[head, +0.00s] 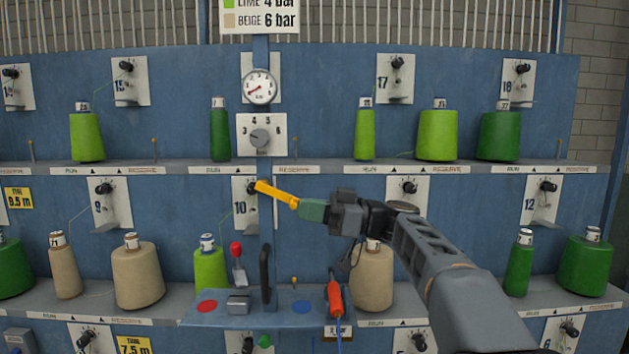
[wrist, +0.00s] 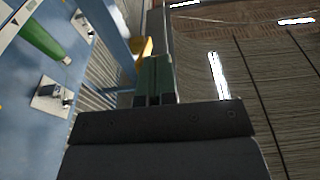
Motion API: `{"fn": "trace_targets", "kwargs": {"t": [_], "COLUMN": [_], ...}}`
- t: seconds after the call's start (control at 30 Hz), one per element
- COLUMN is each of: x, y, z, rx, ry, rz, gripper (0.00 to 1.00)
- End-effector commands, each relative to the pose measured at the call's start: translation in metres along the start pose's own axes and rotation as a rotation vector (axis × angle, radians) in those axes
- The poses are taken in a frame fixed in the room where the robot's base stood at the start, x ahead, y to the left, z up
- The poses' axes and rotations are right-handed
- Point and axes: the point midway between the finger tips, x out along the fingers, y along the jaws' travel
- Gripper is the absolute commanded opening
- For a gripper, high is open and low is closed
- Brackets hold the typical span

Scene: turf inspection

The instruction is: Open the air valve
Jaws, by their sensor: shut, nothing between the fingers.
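A yellow lever (head: 275,193), which looks like the air valve's handle, slants down to the right from the blue upright post beside plate 10. It also shows in the wrist view (wrist: 147,47), partly behind my fingers. My gripper (head: 302,209) is shut with its green fingers at the lever's lower right end. I cannot tell whether they touch it. Above the lever are a round pressure gauge (head: 260,87) with a red needle near the lower left of its dial, and a numbered dial knob (head: 260,138).
A blue shelf (head: 252,321) below carries a red button (head: 207,306), a red-knobbed lever (head: 237,257), a black handle (head: 266,274) and an orange-handled tool (head: 334,298). Yarn cones, such as a lime one (head: 209,268), line the racks. Open space lies before the rack.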

Motion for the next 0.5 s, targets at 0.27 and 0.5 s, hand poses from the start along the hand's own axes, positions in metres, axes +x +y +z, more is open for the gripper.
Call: {"fn": "trace_targets", "kwargs": {"t": [0.27, 0.5], "x": [-0.012, -0.057], "y": [0.0, 0.0], "z": [-0.036, -0.05], "rx": [-0.003, -0.002], "ry": [0.001, 0.002], "rz": [-0.004, -0.003], "gripper": [0.0, 0.0]}}
